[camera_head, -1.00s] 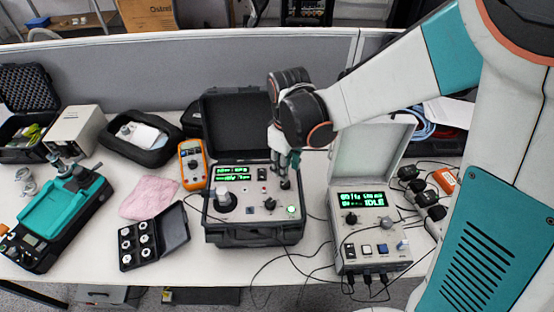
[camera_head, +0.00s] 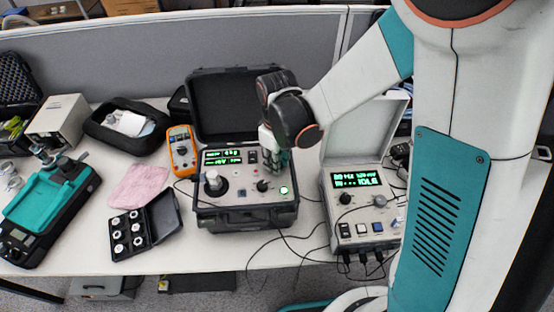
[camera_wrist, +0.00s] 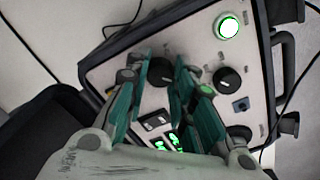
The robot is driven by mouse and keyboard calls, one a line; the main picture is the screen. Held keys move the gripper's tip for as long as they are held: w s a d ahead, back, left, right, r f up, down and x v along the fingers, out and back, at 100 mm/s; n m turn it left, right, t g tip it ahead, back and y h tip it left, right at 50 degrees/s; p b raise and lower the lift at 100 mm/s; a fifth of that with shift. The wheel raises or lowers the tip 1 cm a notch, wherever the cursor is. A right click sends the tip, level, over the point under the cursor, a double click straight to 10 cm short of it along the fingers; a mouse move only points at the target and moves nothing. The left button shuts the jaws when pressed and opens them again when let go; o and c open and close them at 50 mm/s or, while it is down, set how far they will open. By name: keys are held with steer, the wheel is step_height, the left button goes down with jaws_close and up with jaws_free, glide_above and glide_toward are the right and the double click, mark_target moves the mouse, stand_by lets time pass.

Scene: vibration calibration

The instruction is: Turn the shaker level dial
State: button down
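The shaker is a black open case (camera_head: 240,222) with a grey panel, green display, green-lit button and several controls. Two black dials show on its panel in the wrist view. The dial near the button (camera_wrist: 227,79) stands free, and also shows in the head view (camera_head: 263,185). The other dial (camera_wrist: 160,72) lies between my fingertips; my fingers hide it in the head view. I cannot read which one is the level dial. My gripper (camera_wrist: 164,66) is open, its green fingers on either side of that dial; I cannot tell whether they touch it.
A grey instrument (camera_head: 362,205) with a raised lid and cables stands to the right. An orange multimeter (camera_head: 181,150), a pink cloth (camera_head: 139,187) and a black case of white parts (camera_head: 128,236) lie to the left. The raised shaker lid (camera_head: 222,108) is behind my gripper.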

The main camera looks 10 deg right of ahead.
steer(key=shift+m, duration=0.4)
steer(key=m+b, duration=0.1)
steer(key=m, duration=0.4)
steer(key=shift+m, duration=0.4)
steer(key=m+b, duration=0.1)
steer(key=m, duration=1.2)
steer(key=shift+m, duration=0.3)
steer(key=m, duration=0.6)
steer(key=shift+b, duration=0.4)
steer(key=shift+m, duration=0.4)
steer(key=c, duration=1.6)
jaws_free()
